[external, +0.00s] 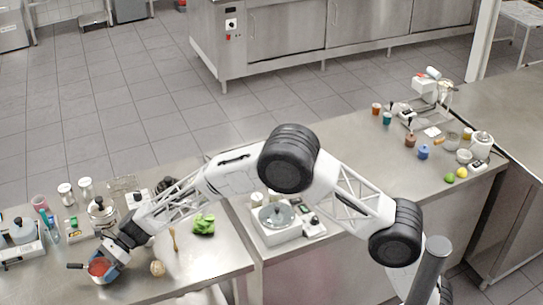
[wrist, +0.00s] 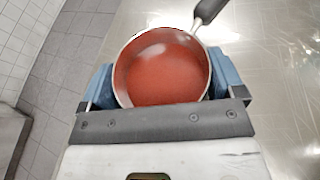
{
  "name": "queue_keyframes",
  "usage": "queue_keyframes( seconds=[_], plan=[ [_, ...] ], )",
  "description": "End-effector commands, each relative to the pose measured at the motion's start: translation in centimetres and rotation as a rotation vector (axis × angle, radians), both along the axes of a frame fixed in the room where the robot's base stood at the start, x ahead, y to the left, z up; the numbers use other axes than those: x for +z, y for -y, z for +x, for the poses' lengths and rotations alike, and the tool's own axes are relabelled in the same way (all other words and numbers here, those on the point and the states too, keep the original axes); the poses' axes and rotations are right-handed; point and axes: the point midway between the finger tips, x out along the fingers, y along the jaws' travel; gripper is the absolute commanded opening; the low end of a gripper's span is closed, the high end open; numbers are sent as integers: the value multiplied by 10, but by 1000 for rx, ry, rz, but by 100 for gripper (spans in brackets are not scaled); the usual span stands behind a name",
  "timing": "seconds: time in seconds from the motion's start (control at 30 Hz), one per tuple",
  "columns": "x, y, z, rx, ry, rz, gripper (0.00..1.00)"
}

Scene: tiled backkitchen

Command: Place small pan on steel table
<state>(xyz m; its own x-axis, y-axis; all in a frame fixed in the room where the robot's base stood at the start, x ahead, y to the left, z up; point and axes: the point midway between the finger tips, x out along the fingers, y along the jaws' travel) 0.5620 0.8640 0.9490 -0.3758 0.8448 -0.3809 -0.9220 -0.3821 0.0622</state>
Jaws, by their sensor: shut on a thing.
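The small pan (wrist: 161,70) has a reddish-brown inside, a metal rim and a dark handle. In the wrist view it sits between the two blue fingers of my gripper (wrist: 165,88), its handle pointing up and right. In the external view the small pan (external: 97,267) is at the lower left, with its handle to the left, and my gripper (external: 103,270) is shut on it. It is over the left steel table (external: 200,262); I cannot tell whether its base touches the surface. The pan's underside is hidden.
A lidded pot (external: 102,212), glass jars (external: 66,193) and a scale-like appliance (external: 20,238) stand around the left table. A round brown item (external: 157,268), a wooden utensil (external: 174,238) and green lettuce (external: 204,224) lie right of my gripper. The table's front area is clear.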

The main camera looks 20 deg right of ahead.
Motion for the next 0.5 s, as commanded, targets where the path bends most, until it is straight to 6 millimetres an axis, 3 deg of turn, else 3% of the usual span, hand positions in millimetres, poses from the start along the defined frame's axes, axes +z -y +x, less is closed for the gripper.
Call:
queue_keyframes(
  seconds=[0.17,0.5],
  plan=[
    [-13,0,0,0,1,0,55],
    [-15,0,0,0,1,0,55]
  ],
)
